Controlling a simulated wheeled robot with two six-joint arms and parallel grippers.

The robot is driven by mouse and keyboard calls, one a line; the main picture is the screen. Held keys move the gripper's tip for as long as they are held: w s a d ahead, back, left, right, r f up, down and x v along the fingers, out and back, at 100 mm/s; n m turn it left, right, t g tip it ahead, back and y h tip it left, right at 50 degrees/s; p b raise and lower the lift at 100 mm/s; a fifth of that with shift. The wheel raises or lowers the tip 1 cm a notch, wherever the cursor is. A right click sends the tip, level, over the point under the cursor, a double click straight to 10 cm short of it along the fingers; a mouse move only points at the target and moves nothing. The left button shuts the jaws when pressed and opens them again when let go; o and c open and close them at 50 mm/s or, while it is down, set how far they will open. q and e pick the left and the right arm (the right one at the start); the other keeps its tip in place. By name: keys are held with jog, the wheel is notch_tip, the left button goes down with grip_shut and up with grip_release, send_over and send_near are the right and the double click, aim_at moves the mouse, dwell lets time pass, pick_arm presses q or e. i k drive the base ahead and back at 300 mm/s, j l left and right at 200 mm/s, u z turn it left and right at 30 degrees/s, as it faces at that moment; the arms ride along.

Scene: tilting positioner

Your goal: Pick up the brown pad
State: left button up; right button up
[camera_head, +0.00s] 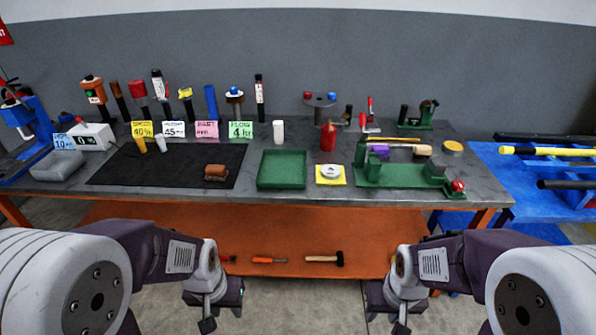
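A small brown pad (216,171) lies on the black mat (120,175), near the mat's front right corner. My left gripper (208,322) hangs low in front of the bench, below and well apart from the pad. My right gripper (400,326) hangs low in front of the bench further right, far from the pad. Both grippers are small and seen from behind, so their finger gaps do not show clearly. I see nothing held in either.
A green tray (282,183) stands right of the mat. A yellow card (330,181) with a white round piece and a green fixture (400,178) lie further right. A grey block (57,165) is at the left. Upright tools and label cards line the back.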

aim_at(219, 173)
jog(key=i+j+z, duration=0.25)
jog(key=i+j, duration=0.45)
jog(key=i+j+z, duration=0.2)
jog(key=i+j, duration=0.45)
jog(key=j, duration=0.2)
